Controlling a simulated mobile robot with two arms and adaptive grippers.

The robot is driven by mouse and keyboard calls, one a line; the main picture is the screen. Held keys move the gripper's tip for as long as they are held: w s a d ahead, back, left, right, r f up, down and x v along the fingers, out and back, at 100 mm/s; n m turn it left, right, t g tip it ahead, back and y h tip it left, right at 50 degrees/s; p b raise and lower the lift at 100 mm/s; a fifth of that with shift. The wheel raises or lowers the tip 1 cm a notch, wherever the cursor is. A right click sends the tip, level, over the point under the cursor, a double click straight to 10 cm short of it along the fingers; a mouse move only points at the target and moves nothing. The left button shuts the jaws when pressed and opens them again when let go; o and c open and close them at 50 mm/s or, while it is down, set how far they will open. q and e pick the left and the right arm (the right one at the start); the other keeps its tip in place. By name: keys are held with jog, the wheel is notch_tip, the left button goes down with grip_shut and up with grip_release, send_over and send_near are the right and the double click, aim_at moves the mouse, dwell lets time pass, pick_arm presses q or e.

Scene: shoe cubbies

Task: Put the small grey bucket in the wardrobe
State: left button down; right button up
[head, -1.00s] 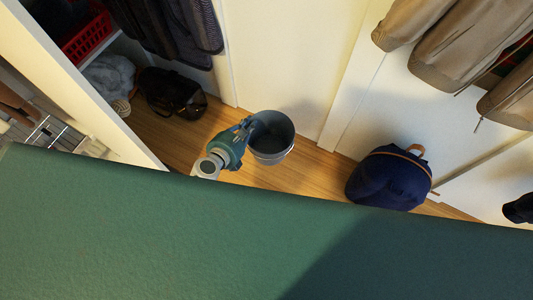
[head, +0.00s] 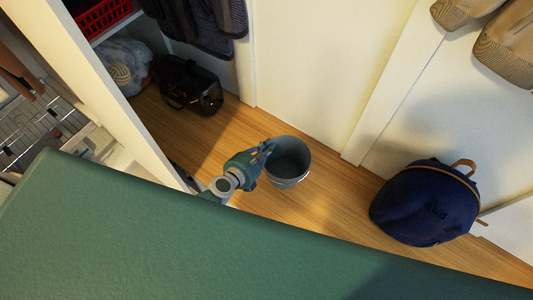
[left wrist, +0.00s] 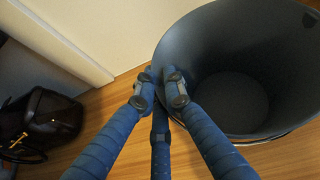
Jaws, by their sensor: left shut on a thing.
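The small grey bucket (head: 288,161) is upright and empty in the head view, over the wooden floor. My left gripper (head: 266,150) is shut on the left side of its rim. In the left wrist view my left gripper's fingers (left wrist: 160,88) pinch the wall of the grey bucket (left wrist: 225,60), with the bucket to their right. I cannot tell how far the bucket is above the floor. The open wardrobe (head: 122,25), with shelves and hanging clothes, is at the upper left of the head view. My right gripper is not in view.
A black bag (head: 190,87) and a grey bundle (head: 124,66) lie at the wardrobe's bottom. A red basket (head: 100,15) sits on a shelf above. A navy backpack (head: 425,203) stands at the right. A white panel (head: 90,80) edges the left side. Wooden floor (head: 225,125) is clear between bucket and bag.

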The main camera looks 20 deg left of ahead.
pick_arm(q)
notch_tip(320, 180, down, 3)
jog(key=shift+r+b, duration=0.2)
jog(key=shift+b, duration=0.45)
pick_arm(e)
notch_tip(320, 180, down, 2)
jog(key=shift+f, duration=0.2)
pick_arm(q)
jog(key=shift+f, duration=0.15)
jog(key=c, duration=1.8)
grip_release()
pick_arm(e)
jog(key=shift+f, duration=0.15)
